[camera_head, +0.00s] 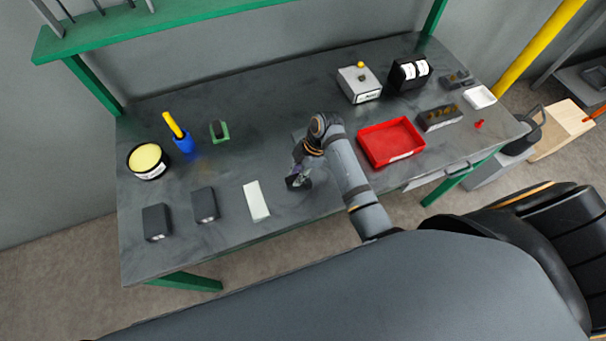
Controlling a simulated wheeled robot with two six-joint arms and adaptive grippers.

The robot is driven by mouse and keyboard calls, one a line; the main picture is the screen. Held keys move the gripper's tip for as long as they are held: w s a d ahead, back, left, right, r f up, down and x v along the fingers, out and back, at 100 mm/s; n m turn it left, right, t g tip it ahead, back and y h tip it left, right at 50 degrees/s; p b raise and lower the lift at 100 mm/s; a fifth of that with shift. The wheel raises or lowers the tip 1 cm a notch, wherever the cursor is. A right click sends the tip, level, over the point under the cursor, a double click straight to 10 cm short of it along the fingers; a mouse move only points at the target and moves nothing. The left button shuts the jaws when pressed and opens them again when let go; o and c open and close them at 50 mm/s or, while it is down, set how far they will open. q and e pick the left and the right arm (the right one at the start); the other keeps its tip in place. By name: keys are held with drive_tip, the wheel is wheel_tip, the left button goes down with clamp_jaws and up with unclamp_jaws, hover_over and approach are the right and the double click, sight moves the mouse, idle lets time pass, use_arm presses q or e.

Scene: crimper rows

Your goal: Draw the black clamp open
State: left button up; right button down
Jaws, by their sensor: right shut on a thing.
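My right arm reaches in from the lower right over the grey workbench (232,232). Its gripper (298,176) points down near the middle of the bench top. It is shut on a small dark thing, which I take to be the black clamp (298,184). The fingers and wrist hide most of the clamp, so its handles and how far it is open cannot be made out. My left gripper is not in view.
A red tray (392,158) lies right of my right arm. A white strip (256,201) and two dark blocks (157,223) (205,205) lie left of the gripper. A grey box with a yellow button (360,88) stands behind. The bench between is clear.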

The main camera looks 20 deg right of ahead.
drive_tip(key=shift+d, duration=0.15)
drive_tip(key=c, duration=1.4)
unclamp_jaws()
drive_tip(key=shift+o, duration=1.1)
drive_tip(key=shift+d+r, duration=0.15)
drive_tip(key=shift+r, duration=0.05)
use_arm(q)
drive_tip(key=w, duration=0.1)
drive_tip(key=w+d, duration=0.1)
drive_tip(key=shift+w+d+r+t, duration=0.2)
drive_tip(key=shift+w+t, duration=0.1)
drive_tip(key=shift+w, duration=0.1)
use_arm(e)
drive_tip(key=v, duration=1.1)
drive_tip(key=shift+s+d+r, duration=0.15)
drive_tip(key=shift+r, duration=0.15)
